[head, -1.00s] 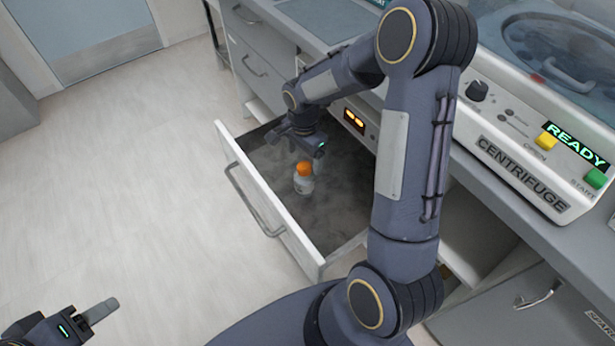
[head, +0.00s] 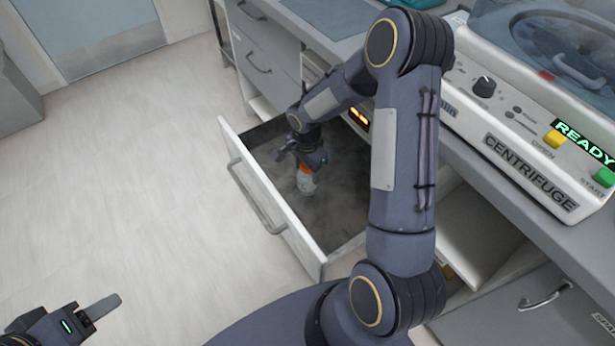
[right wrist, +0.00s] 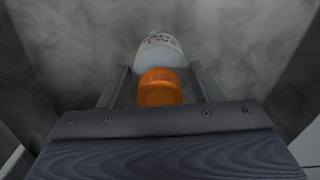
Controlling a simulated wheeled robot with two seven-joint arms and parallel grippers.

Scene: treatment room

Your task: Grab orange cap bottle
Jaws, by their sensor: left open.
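The bottle with the orange cap (head: 306,183) stands in the open drawer, its white body partly visible below my right gripper (head: 301,163). In the right wrist view, the orange cap (right wrist: 160,88) lies between the two fingers of my right gripper (right wrist: 160,85), with a gap on each side. The bottle's pale body with dark print extends beyond the cap. The right fingers are apart and not closed on it. My left gripper (head: 92,312) is open and empty over the floor at the lower left, only partly in frame.
The drawer (head: 262,190) is pulled out, with a misty grey inside and walls around the bottle. The centrifuge (head: 530,170) stands on the counter at right, its display reading READY. Pale floor (head: 140,180) is clear at left.

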